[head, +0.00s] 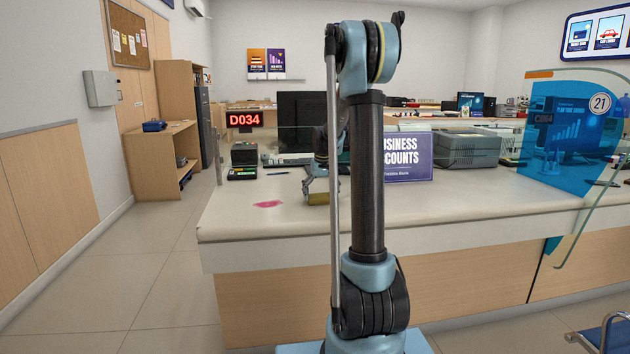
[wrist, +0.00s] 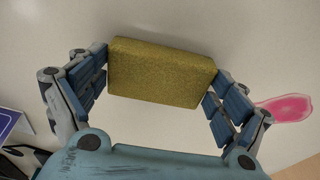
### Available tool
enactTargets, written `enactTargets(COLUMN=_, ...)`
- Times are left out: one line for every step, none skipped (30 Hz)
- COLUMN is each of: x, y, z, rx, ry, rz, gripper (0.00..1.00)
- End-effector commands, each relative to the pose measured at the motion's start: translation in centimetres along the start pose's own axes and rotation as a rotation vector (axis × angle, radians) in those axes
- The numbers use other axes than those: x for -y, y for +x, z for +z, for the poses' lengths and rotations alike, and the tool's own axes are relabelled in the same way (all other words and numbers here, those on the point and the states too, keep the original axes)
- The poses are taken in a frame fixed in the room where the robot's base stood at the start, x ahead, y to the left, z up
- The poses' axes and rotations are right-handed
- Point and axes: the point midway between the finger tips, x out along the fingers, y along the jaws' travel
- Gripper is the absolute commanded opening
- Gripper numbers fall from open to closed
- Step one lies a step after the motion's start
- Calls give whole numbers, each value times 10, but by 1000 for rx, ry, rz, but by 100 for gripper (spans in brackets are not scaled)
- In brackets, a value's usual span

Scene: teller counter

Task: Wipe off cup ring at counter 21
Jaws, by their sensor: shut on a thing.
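My gripper (wrist: 160,88) is shut on a yellow-brown sponge (wrist: 160,72), with a blue-padded finger at each end of it. In the head view the sponge (head: 319,198) is low over the counter top; I cannot tell whether it touches the surface. A pink-red stain (head: 268,204) lies on the pale counter (head: 240,222), to the left of the sponge. In the wrist view the stain (wrist: 286,108) shows at the right, beside the right finger and partly hidden by it. My arm hides part of the counter in the head view.
A blue "Business Accounts" sign (head: 408,158) stands right of my arm. A card terminal (head: 242,173) and a pen (head: 278,173) are behind the stain. A clear screen (head: 590,165) marked 21 rises at the right. The counter's front left is bare.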

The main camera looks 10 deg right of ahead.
Motion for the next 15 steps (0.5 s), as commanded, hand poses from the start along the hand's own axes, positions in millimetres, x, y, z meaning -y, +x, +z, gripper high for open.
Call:
enactTargets(x=3, y=0, z=0, rx=0, ry=1, rz=0, gripper=65)
enactTargets(x=4, y=0, z=0, rx=0, ry=2, rz=0, gripper=65)
enactTargets(x=6, y=0, z=-1, rx=0, ry=4, rz=1, gripper=65)
enactTargets(x=8, y=0, z=-1, rx=0, ry=6, rz=1, gripper=65)
enactTargets(x=10, y=0, z=-1, rx=0, ry=7, rz=1, gripper=65)
enactTargets(x=9, y=-2, z=-1, rx=0, ry=8, rz=1, gripper=65)
enactTargets(x=9, y=-4, z=-1, rx=0, ry=8, rz=1, gripper=65)
enactTargets(x=9, y=-12, z=-2, rx=0, ry=9, rz=1, gripper=65)
enactTargets(x=8, y=-22, z=-3, rx=0, ry=9, rz=1, gripper=65)
enactTargets(x=8, y=-26, z=-4, rx=0, ry=9, rz=1, gripper=65)
enactTargets(x=8, y=-27, z=-4, rx=0, ry=9, rz=1, gripper=65)
enactTargets(x=8, y=-31, z=-5, rx=0, ry=9, rz=1, gripper=65)
enactTargets(x=8, y=-33, z=-5, rx=0, ry=9, rz=2, gripper=65)
enactTargets(x=7, y=-36, z=-6, rx=0, ry=10, rz=2, gripper=65)
enactTargets(x=7, y=-40, z=-6, rx=0, ry=10, rz=2, gripper=65)
